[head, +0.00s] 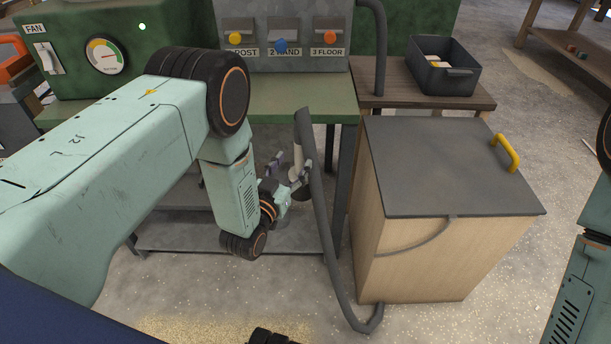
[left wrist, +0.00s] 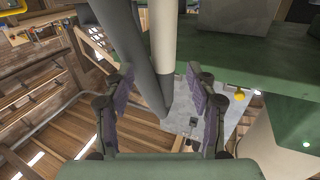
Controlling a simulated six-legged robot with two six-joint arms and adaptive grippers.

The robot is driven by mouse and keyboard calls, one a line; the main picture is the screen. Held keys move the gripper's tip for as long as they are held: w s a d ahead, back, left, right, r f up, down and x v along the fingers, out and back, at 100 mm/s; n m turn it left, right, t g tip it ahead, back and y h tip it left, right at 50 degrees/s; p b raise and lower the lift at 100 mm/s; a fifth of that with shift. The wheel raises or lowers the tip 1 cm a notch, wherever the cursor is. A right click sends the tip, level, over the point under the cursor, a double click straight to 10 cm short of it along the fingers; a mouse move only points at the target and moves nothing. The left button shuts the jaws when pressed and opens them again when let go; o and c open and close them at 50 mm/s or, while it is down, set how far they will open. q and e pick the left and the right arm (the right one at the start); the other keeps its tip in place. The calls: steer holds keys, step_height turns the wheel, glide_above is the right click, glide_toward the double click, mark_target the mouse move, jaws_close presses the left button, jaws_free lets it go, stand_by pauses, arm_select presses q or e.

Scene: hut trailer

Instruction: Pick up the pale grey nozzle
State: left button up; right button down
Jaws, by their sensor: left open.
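The pale grey nozzle (head: 298,158) is a light tube hanging upright beside the dark hose, in front of the green bench. It also shows in the left wrist view (left wrist: 163,40), right next to the dark hose (left wrist: 135,45). My left gripper (head: 291,172) is open at the nozzle, low in front of the bench. In the left wrist view its two purple-padded fingers (left wrist: 160,84) stand apart, with nozzle and hose showing between and beyond them. I cannot tell whether a finger touches the nozzle. My right gripper is out of view; only part of that arm shows.
A wooden box with a dark lid (head: 430,170) and yellow handle stands to the right. The dark hose (head: 325,225) loops down to the floor beside it. A control panel (head: 283,38) and green fan unit (head: 110,45) stand behind. A dark bin (head: 443,82) sits on a wooden table.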

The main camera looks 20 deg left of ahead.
mark_target(298, 152)
arm_select(q)
steer(key=w+b, duration=0.1)
steer(key=w, duration=0.2)
steer(key=w+b, duration=0.1)
steer(key=w, duration=0.2)
steer(key=shift+w+d+f+b, duration=0.1)
steer(key=shift+w+f+b, duration=0.1)
steer(key=shift+b, duration=0.15)
steer(key=shift+w, duration=0.3)
steer(key=shift+r, duration=0.1)
jaws_close()
